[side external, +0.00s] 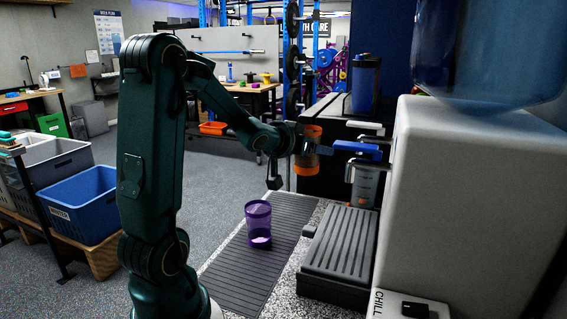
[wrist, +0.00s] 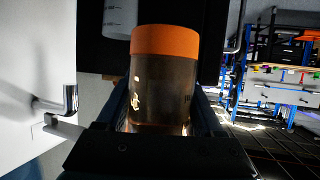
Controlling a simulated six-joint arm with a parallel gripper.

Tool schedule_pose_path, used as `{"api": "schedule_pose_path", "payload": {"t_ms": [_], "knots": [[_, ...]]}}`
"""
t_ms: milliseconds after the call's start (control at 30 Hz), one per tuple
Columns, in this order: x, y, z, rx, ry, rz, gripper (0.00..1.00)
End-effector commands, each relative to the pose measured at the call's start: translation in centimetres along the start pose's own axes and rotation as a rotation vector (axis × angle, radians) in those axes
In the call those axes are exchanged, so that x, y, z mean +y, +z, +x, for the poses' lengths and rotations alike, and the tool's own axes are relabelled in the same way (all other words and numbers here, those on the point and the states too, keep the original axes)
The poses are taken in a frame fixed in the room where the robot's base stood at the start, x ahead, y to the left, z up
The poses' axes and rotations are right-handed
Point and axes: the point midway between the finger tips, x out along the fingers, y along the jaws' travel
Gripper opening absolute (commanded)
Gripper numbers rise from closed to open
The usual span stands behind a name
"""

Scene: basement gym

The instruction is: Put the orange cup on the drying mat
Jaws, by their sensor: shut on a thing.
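The orange cup (side external: 311,133) is in my gripper (side external: 305,149), held in the air at the height of the dispenser's blue tap. In the wrist view the cup (wrist: 165,42) has an orange band and a smoky see-through body, between the two fingers of my gripper (wrist: 160,108). The gripper is shut on it, and the fingers hide part of its sides. The drying mat appears to be the dark ribbed mat (side external: 236,268) on the speckled counter, below and left of the cup. A purple cup (side external: 258,224) stands upright on it.
The white water dispenser (side external: 465,190) stands at the right, with a blue tap lever (side external: 358,149) near the held cup. Its grey ribbed drip tray (side external: 340,245) lies right of the mat. The mat's near part is clear.

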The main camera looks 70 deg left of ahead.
Motion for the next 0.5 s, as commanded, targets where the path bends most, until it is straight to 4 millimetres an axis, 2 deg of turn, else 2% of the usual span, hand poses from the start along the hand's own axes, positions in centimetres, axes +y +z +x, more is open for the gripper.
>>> {"api": "schedule_pose_path", "payload": {"t_ms": [100,500], "knots": [[-0.5,-0.2,-0.2,0.002,-0.005,0.001,0.00],[2.1,0.9,1.1,0.000,0.003,0.000,0.00]]}}
